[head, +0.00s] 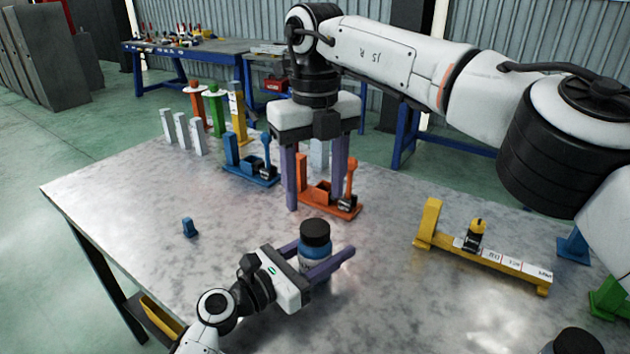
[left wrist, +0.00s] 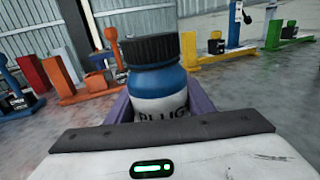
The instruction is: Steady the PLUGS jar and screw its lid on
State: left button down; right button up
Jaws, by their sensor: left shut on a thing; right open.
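The PLUGS jar (head: 313,257) stands upright on the metal table, blue with a white label. In the left wrist view the jar (left wrist: 157,88) shows part of its lettering. A black lid (head: 315,232) sits on its mouth; it also shows in the left wrist view (left wrist: 150,48). Whether the lid is screwed tight cannot be told. My left gripper (head: 318,259) is shut on the jar, with a purple finger on each side. My right gripper (head: 314,185) points down behind and above the jar, open and empty, its fingers apart from the lid.
An orange stand (head: 325,203) is close behind the jar, near my right fingers. A blue stand (head: 250,172) is behind left. A yellow rack (head: 490,262) holding a small dark item is at right. A small blue piece (head: 189,228) lies left. The table's left front is mostly clear.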

aim_at(315, 227)
jog(key=n, duration=0.6)
jog(key=shift+r, duration=0.25)
jog(key=n, duration=0.4)
jog(key=shift+r, duration=0.15)
jog(key=shift+f, duration=4)
